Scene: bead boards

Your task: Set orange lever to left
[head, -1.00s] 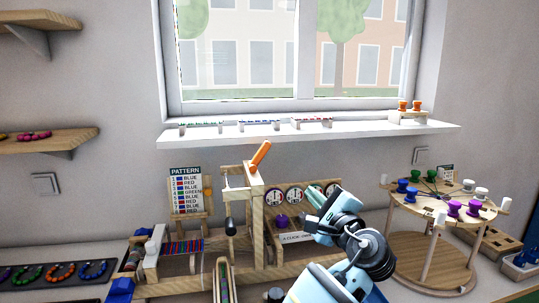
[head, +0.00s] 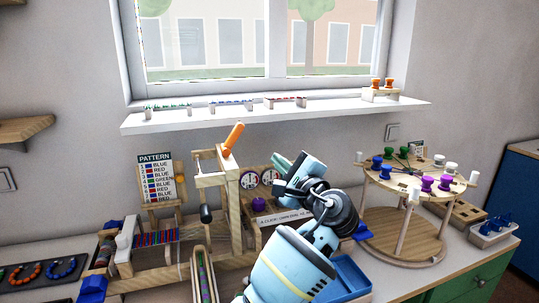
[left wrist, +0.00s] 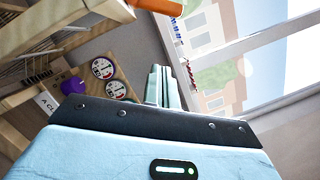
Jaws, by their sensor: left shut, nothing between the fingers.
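The orange lever (head: 233,138) stands on top of a wooden post of the loom-like frame, its upper end tilted to the right in the head view. Part of it shows at the top edge of the left wrist view (left wrist: 157,6). My left gripper (head: 281,164) is to the right of the lever and a little lower in the picture, apart from it. Its fingers show together and empty in the left wrist view (left wrist: 159,85). My right gripper is not in view.
The wooden frame (head: 236,205) holds striped threads. A pattern card (head: 157,180) stands behind it, and dials (head: 249,180) with a purple knob (head: 258,204) sit right of the post. A round spool stand (head: 380,230) is further right. The white window sill (head: 210,118) runs behind.

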